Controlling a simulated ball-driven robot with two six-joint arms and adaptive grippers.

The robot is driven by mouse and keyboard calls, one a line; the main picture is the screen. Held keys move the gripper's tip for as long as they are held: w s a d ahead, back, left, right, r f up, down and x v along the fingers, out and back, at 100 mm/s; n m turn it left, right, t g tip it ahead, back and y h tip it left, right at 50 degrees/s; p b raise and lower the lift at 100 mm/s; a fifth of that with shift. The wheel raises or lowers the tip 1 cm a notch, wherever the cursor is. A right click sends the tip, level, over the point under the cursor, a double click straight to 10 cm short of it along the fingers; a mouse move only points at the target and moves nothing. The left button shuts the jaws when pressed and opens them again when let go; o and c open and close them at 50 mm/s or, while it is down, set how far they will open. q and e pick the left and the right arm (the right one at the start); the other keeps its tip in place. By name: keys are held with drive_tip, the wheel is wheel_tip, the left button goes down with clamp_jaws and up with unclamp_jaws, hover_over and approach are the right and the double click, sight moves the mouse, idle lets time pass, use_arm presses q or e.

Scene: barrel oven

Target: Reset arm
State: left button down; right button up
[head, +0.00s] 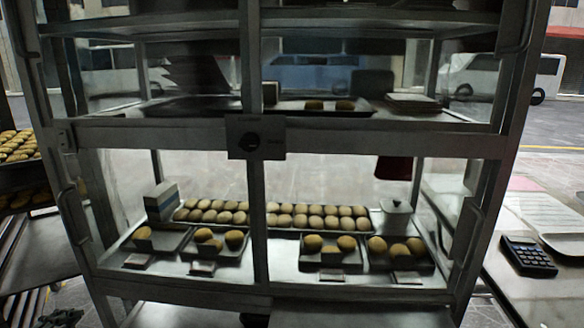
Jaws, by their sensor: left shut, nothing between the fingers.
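My left gripper (66,317) shows only in part, dark and small, at the bottom left edge of the head view. It is shut and empty, low beside the left foot of the display case, and apart from the buns. Most of its arm is out of the frame. My right gripper is not in view.
A metal-framed glass display case (330,138) fills the middle. Its lower shelf holds small trays of buns and a long tray (285,230). Bread racks (20,180) stand at left. A calculator (528,256) lies on the counter (520,295) at right.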

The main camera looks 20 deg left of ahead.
use_arm(q)
drive_tip(key=s+d+f+n+g+h, duration=0.1)
drive_tip(key=s+d+f+n+g, duration=0.35)
drive_tip(key=s+d+f, duration=0.55)
drive_tip(key=s+d+f+n+g+h, duration=0.1)
drive_tip(key=s+d+f+n+g, duration=0.35)
drive_tip(key=d+f, duration=0.85)
drive_tip(key=s+d+f+n+g, duration=0.2)
drive_tip(key=s+d+f+g, duration=0.1)
drive_tip(key=s, duration=0.4)
drive_tip(key=s+d+f+n+g+h, duration=0.1)
drive_tip(key=s+d+f+n+g, duration=0.1)
drive_tip(key=s, duration=0.6)
drive_tip(key=shift+s+d+f+g, duration=0.15)
drive_tip(key=shift+d+f+g, duration=0.45)
drive_tip(key=shift+f+g, duration=0.15)
